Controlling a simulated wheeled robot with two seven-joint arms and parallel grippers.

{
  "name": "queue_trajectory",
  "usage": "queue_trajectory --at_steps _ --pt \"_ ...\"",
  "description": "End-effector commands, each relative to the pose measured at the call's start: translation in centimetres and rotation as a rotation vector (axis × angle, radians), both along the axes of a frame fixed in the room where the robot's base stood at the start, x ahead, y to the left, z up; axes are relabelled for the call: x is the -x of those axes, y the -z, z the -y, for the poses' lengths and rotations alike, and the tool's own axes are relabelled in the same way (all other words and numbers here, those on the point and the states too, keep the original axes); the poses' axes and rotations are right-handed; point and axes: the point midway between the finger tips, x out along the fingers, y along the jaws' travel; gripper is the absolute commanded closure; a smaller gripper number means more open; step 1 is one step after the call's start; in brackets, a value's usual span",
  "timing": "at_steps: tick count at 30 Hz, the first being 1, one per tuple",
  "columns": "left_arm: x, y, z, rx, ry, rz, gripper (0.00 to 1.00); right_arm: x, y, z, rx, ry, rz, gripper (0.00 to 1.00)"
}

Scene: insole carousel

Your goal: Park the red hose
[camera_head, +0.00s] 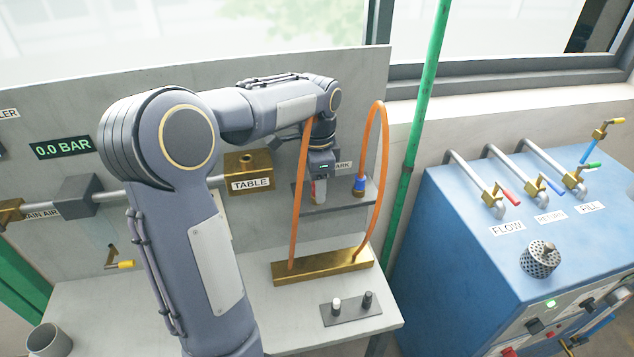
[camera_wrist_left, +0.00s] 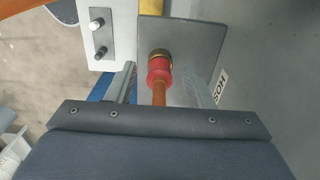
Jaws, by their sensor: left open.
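The red hose end (camera_wrist_left: 159,72), a red collar with a brass tip on an orange hose, is at the grey parking shelf (camera_wrist_left: 182,40) in the left wrist view. It appears to stand on the shelf; the exact contact is hard to tell. My left gripper (camera_head: 319,194) is open over the shelf, with its fingers apart on either side of the red end. In the head view the gripper mostly hides that end. The red end's orange hose (camera_head: 299,205) rises from the brass block (camera_head: 322,267). My right gripper is not in view.
A blue hose end (camera_head: 359,187) stands on the shelf to the right, its orange hose arching high. A brass TABLE block (camera_head: 249,172) is left of the gripper. A small switch plate (camera_head: 351,308) lies on the bench. A green pole (camera_head: 418,110) and blue cabinet (camera_head: 490,270) are at right.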

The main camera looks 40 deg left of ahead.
Motion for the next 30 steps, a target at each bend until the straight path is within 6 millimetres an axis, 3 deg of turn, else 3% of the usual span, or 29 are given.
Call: queue_trajectory --at_steps 9,15,30 --pt "-0.1 -5.0 0.0 -0.001 0.001 0.006 0.53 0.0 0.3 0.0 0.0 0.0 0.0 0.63" --pt "0.0 -7.2 0.0 0.0 0.001 0.003 0.53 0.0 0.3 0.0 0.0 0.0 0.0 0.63" --pt "0.0 -7.6 0.0 0.001 0.0 0.001 0.53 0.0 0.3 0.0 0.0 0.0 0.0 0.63"
